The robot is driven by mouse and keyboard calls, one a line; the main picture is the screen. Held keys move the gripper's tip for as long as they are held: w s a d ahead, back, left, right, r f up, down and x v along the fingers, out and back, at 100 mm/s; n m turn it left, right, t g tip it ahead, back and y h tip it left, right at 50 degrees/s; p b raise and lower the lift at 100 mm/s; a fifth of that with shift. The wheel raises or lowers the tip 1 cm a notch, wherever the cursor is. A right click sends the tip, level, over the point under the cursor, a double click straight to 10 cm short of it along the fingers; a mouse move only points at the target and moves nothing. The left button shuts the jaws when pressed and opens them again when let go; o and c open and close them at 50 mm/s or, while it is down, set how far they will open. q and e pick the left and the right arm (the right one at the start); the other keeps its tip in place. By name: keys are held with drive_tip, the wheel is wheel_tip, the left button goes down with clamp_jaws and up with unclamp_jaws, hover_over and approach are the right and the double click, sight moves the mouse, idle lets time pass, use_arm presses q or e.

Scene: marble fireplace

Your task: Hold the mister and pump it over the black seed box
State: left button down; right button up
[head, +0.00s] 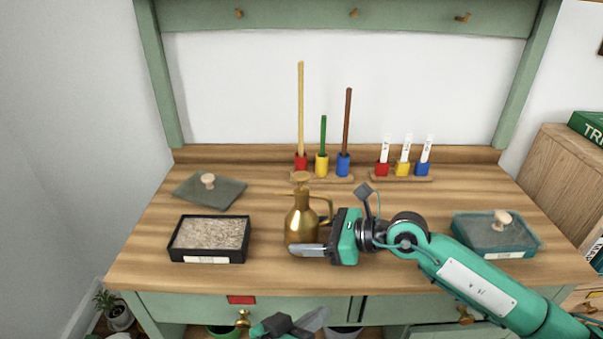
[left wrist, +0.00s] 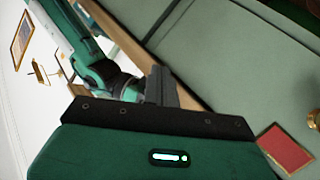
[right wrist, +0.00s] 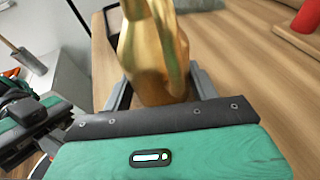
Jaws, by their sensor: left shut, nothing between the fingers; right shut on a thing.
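The brass mister (head: 301,220) stands upright on the wooden bench, just right of the black seed box (head: 177,244). The seed box is open and filled with pale grainy material, with a white label on its front. My right gripper (head: 312,247) is shut on the mister's lower body from the right; in the right wrist view the mister (right wrist: 158,50) sits between the fingers. My left gripper (head: 318,318) is shut and empty, low in front of the bench's drawers. The mister's pump top and spout show in the head view and are untouched.
A grey lid with a knob (head: 226,193) lies behind the seed box. A teal-lidded box (head: 492,236) stands at the right. Coloured holders with sticks (head: 322,163) and white tags (head: 403,168) stand at the back. A red label (head: 241,299) marks the drawer front.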

use_arm(q)
drive_tip(key=w+a+r+m+h, duration=0.15)
drive_tip(key=w+r+m, duration=0.3)
drive_tip(key=r, duration=0.85)
drive_tip(key=w+a+r+m+h, duration=0.1)
drive_tip(key=w+a+r+m, duration=0.3)
drive_tip(key=r, duration=0.9)
drive_tip(key=w+f+m+g+y, duration=0.1)
drive_tip(key=w+f+m+y, duration=0.15)
drive_tip(key=w, duration=0.45)
drive_tip(key=w+f+m+g+y, duration=0.1)
drive_tip(key=w+m+y, duration=0.25)
drive_tip(key=w, duration=0.35)
wheel_tip(320, 180, up, 11)
drive_tip(key=m+g, duration=0.3)
hover_over(295, 176)
drive_tip(key=shift+n, duration=0.25)
drive_tip(key=shift+f, duration=0.1)
drive_tip(key=shift+f, duration=4.4)
drive_tip(key=shift+f, duration=0.15)
